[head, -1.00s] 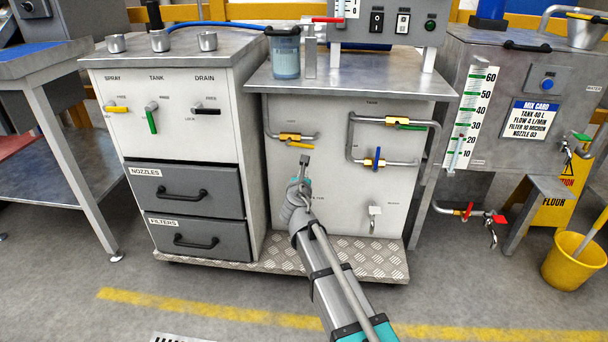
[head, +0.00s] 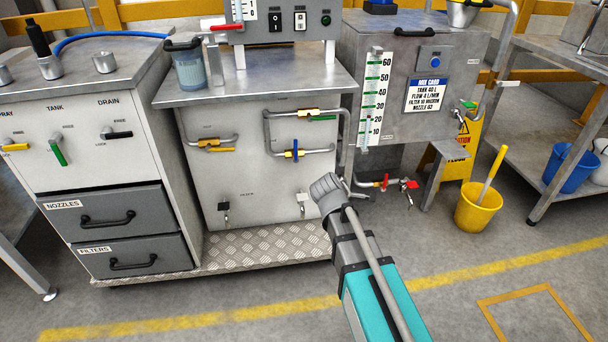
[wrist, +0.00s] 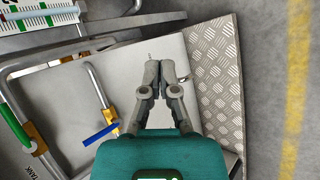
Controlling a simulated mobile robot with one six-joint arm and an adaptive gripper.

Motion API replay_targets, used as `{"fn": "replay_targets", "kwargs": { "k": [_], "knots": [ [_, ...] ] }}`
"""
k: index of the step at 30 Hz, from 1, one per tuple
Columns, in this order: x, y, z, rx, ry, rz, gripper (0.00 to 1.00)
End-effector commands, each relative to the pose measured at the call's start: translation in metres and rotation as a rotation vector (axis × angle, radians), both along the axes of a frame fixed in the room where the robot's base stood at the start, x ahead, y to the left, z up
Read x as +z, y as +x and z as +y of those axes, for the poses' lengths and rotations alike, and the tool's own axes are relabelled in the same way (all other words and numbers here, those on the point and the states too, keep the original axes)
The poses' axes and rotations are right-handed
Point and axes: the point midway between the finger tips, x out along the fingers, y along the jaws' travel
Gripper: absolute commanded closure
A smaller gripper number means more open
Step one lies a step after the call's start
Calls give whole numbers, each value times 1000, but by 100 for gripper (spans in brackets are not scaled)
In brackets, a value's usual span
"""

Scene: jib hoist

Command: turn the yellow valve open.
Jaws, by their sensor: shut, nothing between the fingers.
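The yellow-handled valve (head: 220,150) sits on the left pipe of the white panel in the head view. Its lever lies nearly along the pipe, tilted slightly down to the right. This lever does not show in the wrist view. A second yellow lever (head: 14,147) is on the cabinet's SPRAY knob at the far left edge. My gripper (wrist: 160,68) is shut and empty in the wrist view, in front of the panel's lower part. In the head view my arm is right of and below the yellow-handled valve, apart from it, and the fingers are hidden.
Nearby on the panel are a blue-handled valve (head: 295,150), a green-handled valve (head: 318,118) and small taps (head: 302,200). A tread-plate ledge (head: 250,245) juts out below. A yellow bucket (head: 478,208) stands right. The floor in front is clear.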

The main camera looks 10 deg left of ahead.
Motion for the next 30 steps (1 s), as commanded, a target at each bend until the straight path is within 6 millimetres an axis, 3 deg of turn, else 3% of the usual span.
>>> {"fn": "replay_targets", "kwargs": {
  "k": [1,6,15,21,30],
  "knots": [
    [5,-11,-24,-95,66,29,100],
    [2,-46,-83,-416,287,127,100],
    [9,-121,-154,-986,611,290,100],
    [18,-160,-175,-1266,741,373,100],
    [21,-177,-182,-1407,797,417,100]
  ]
}}
